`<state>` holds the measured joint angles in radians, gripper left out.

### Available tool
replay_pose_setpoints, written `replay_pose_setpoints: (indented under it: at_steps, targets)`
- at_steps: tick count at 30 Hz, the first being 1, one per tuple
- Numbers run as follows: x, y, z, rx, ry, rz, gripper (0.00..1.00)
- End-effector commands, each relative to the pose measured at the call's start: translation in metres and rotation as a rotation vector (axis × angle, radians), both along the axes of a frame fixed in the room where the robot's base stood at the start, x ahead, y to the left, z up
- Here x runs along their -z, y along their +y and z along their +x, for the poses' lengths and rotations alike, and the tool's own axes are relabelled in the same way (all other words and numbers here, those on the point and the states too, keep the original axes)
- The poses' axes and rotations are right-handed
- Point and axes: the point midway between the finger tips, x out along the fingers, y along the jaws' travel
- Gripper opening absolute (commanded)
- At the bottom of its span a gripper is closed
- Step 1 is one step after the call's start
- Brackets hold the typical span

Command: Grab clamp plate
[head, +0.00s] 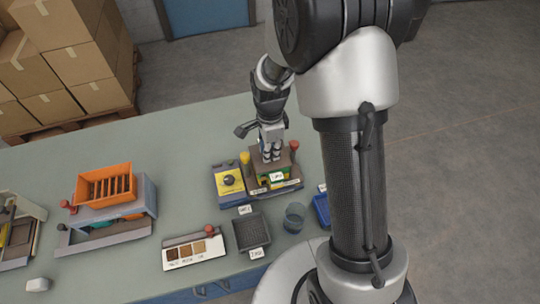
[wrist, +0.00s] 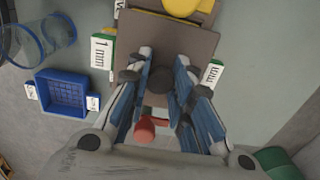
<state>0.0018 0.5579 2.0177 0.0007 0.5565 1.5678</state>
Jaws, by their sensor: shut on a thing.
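The clamp plate appears as a flat brown plate (wrist: 190,42) with a dark round knob (wrist: 161,82) in the wrist view. In the head view the brown plate (head: 285,159) sits on top of the small device at the table's right end. My gripper (wrist: 161,76) points down over the plate, with its fingers closed on both sides of the knob. It also shows in the head view (head: 271,155), right above the plate. The fingers hide the knob in the head view. I cannot tell whether the plate is lifted off the device.
White-and-green 1 mm labelled pieces (wrist: 102,50) flank the plate. A red knob (wrist: 144,129) and a yellow block with a dark knob (head: 229,180) are close by. A dark tray (head: 236,233), a clear cup (head: 294,216) and a blue tray (wrist: 62,92) stand nearby. An orange basket (head: 105,186) is farther left.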

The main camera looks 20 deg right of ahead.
Motion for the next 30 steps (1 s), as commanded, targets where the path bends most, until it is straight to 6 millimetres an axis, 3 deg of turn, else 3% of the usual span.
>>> replay_pose_setpoints:
  at_steps: [10, 16, 23, 30]
  targets:
    - [0.004, 0.0, -0.006, 0.0, 0.017, 0.0, 0.0]
    - [-0.009, 0.0, -0.005, 0.0, 0.015, 0.0, 0.0]
    - [-0.05, 0.0, -0.003, 0.0, 0.006, 0.0, 0.0]
    - [-0.111, 0.0, -0.002, 0.0, 0.003, 0.0, 0.0]
